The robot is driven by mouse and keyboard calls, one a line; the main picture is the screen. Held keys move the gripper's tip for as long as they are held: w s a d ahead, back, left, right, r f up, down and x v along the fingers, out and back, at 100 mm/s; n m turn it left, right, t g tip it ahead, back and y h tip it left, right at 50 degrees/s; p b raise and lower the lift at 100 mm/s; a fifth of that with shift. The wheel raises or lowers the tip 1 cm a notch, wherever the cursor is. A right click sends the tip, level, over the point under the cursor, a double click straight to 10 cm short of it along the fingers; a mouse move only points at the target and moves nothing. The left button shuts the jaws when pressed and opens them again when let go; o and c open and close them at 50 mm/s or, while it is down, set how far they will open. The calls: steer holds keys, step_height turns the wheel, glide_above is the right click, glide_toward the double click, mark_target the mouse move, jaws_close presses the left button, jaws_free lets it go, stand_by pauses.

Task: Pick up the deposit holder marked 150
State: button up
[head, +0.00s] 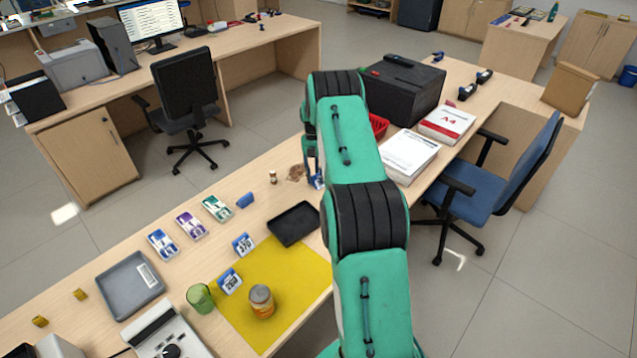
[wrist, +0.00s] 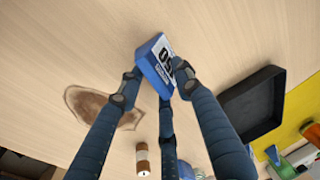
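A blue deposit holder (wrist: 153,74) with a white label is between my fingertips in the wrist view. Its dark digits are turned and partly covered; they look like 150. My gripper (wrist: 157,79) has blue fingers with dark tips, which touch the holder on both sides, so it looks shut on it. I cannot tell whether the holder is clear of the counter. In the head view my green arm hides most of the gripper. Two other blue holders, one marked $70 (head: 243,245) and one reading about 250 (head: 230,281), stand by the yellow mat (head: 285,290).
A brown stain (wrist: 90,105), a small stamp (wrist: 142,158) and a black tray (wrist: 262,108) lie near the gripper. A jar (head: 261,301), a green cup (head: 200,298), a grey tray (head: 120,300) and banknote stacks (head: 190,226) are nearer. A black box (head: 410,90) stands beyond my arm.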

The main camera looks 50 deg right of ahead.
mark_target(317, 179)
steer(key=c, duration=0.4)
steer(key=shift+r, duration=0.55)
jaws_close()
steer(key=r, duration=0.1)
steer(key=r+p, duration=0.1)
steer(key=shift+s+a+r, duration=0.15)
steer(key=shift+s+r, duration=0.05)
steer(key=shift+r, duration=0.15)
steer(key=s+a+p, duration=0.1)
steer(key=s+a, duration=0.2)
steer(key=s, duration=0.1)
steer(key=s+a+p, duration=0.1)
steer(key=s+a, duration=0.2)
steer(key=s, duration=0.1)
steer(key=s+a+r+p, duration=0.1)
steer(key=s+a, duration=0.3)
steer(key=shift+r, duration=0.1)
